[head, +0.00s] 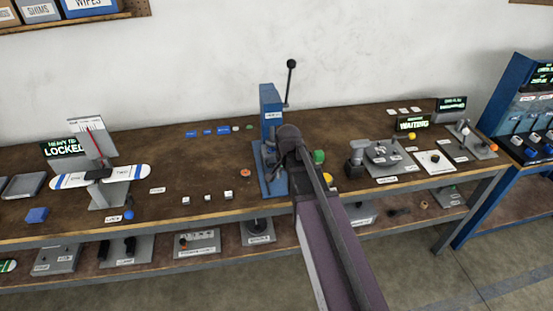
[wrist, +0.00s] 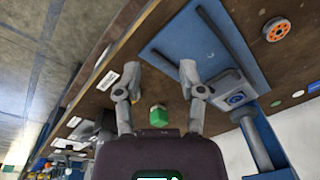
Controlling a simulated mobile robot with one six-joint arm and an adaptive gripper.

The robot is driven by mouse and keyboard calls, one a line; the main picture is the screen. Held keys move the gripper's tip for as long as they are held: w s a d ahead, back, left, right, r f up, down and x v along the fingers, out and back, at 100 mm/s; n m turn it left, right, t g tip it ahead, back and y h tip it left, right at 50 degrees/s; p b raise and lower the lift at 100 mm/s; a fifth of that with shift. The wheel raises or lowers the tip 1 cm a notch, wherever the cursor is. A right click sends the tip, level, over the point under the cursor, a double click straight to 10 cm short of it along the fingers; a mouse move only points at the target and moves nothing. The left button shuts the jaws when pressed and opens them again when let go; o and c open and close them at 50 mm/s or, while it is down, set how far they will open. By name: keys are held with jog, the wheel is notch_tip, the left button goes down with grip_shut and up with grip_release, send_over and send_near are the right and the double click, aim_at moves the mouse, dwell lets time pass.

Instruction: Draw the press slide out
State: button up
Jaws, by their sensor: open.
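The blue press (head: 271,105) stands upright on the workbench, with a black-knobbed lever rising beside it. Its blue base also shows in the wrist view (wrist: 168,45), with dark rails along it. A grey block with a blue round face (wrist: 236,98) sits on that base by the blue column; it looks like the slide, but I cannot be sure. My gripper (wrist: 160,68) is open and empty, its two fingers spread over the near edge of the base, apart from the grey block.
An orange disc (head: 245,173) lies left of the press. A grey fixture (head: 358,156) stands farther right. Small cubes lie at the front left.

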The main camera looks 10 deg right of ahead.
aim_at(273, 156)
jog(key=w+r+m+t+p, duration=0.1)
jog(key=w+r+m+p, duration=0.3)
jog(key=w+m, duration=0.5)
jog(key=w+r, duration=0.1)
jog(key=w, duration=0.3)
jog(key=shift+w+r, duration=0.15)
jog(key=shift+w, duration=0.1)
jog(key=shift+d+f, duration=0.1)
jog(key=shift+f, duration=0.1)
jog(key=w+f+b, duration=0.1)
jog(key=f+b, duration=0.7)
jog(key=b, duration=0.1)
jog(key=w+f+b, duration=0.1)
jog(key=f+b, duration=0.3)
jog(key=f, duration=0.1)
jog(key=shift+w+f, duration=0.1)
jog(key=shift+w, duration=0.2)
grip_shut()
